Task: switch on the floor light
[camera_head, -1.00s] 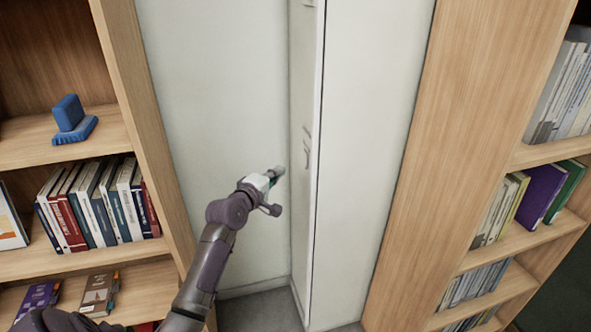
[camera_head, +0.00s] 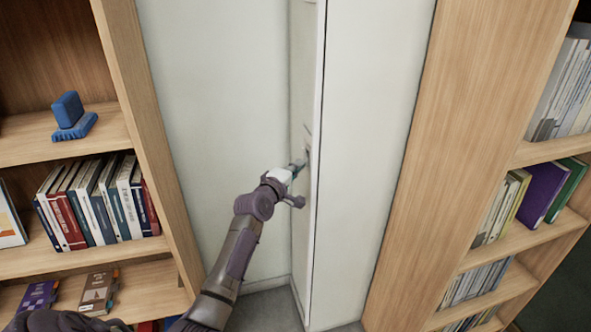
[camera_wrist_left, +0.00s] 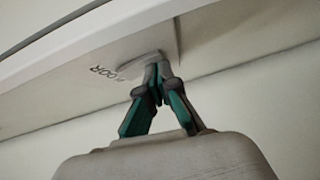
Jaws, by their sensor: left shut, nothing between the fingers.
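My left gripper (camera_head: 299,164) is shut and empty, its fingertips at the narrow side face of the white wall projection (camera_head: 306,225). In the left wrist view the gripper's closed tips (camera_wrist_left: 158,64) are at a small pale raised switch (camera_wrist_left: 146,60) on that face, and they seem to touch it. The tips hide much of the switch, so its position cannot be told. Dark lettering (camera_wrist_left: 107,76) beside it appears upside down and ends in "OOR". A small fitting (camera_head: 307,134) shows just above the gripper in the head view. No lamp is in view. My right gripper is not in view.
A wooden bookcase (camera_head: 150,130) with books and a blue object (camera_head: 72,118) stands at the left. Another bookcase (camera_head: 425,170) stands at the right. The pale wall (camera_head: 215,90) between is bare, with a strip of grey floor (camera_head: 262,308) below.

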